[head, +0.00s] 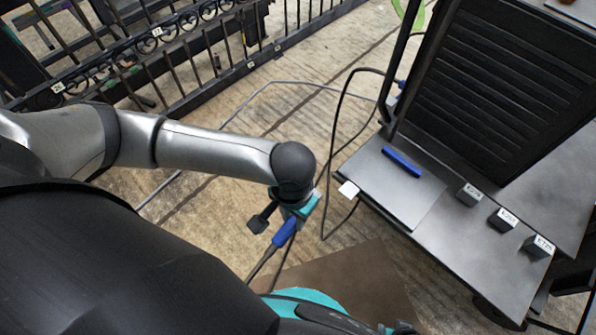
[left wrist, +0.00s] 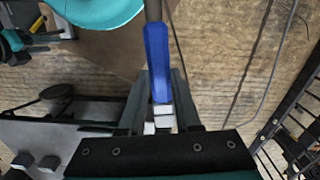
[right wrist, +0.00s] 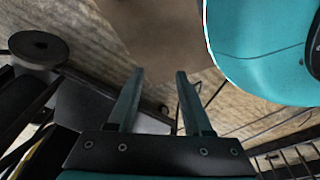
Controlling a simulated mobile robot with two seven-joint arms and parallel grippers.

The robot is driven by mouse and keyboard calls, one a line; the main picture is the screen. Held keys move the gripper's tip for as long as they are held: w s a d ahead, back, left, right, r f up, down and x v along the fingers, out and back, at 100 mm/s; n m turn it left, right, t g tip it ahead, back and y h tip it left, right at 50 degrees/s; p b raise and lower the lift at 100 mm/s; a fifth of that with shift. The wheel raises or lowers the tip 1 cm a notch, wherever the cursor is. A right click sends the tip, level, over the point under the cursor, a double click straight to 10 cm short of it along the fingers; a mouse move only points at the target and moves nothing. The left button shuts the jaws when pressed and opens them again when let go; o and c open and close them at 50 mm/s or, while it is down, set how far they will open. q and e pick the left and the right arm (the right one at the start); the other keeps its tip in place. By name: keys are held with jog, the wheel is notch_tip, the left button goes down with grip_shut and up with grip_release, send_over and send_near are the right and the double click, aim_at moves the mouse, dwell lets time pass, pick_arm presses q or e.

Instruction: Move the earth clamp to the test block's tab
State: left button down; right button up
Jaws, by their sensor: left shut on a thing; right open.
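My left gripper (head: 293,212) is shut on a blue-handled clamp (head: 285,232) with a dark cable, held above the floor left of the dark bench (head: 455,245). In the left wrist view the blue handle (left wrist: 157,60) lies between the fingers, with pale metal parts at its near end. A small white tab (head: 348,189) sticks out at the bench's left corner, apart from the clamp. I cannot tell whether it belongs to the test block. My right gripper (right wrist: 158,76) is open and empty in the right wrist view; the head view does not show it.
Cables (head: 333,150) run over the wooden floor. Iron railings (head: 200,45) stand at upper left.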

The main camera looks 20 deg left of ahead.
pick_arm(q)
notch_tip(320, 180, down, 6)
jog(key=s+d+m+b, duration=0.1)
jog(key=s, duration=0.2)
jog(key=w+d+b, duration=0.2)
jog(key=w+d, duration=0.1)
jog(key=w, duration=0.3)
jog(key=shift+w+m+b, duration=0.25)
jog(key=shift+m+b, duration=0.05)
pick_arm(e)
jog(key=w+a+r, duration=0.3)
jog(key=w+r, duration=0.1)
jog(key=r, duration=0.2)
jog(key=shift+w+a+r, duration=0.25)
jog(key=shift+a+r, duration=0.05)
pick_arm(q)
jog(key=shift+f, duration=0.1)
jog(key=shift+a, duration=0.1)
pick_arm(e)
jog(key=shift+f, duration=0.2)
pick_arm(q)
jog(key=shift+w+b, duration=0.1)
jog(key=shift+b, duration=0.2)
pick_arm(e)
jog(key=shift+f, duration=0.1)
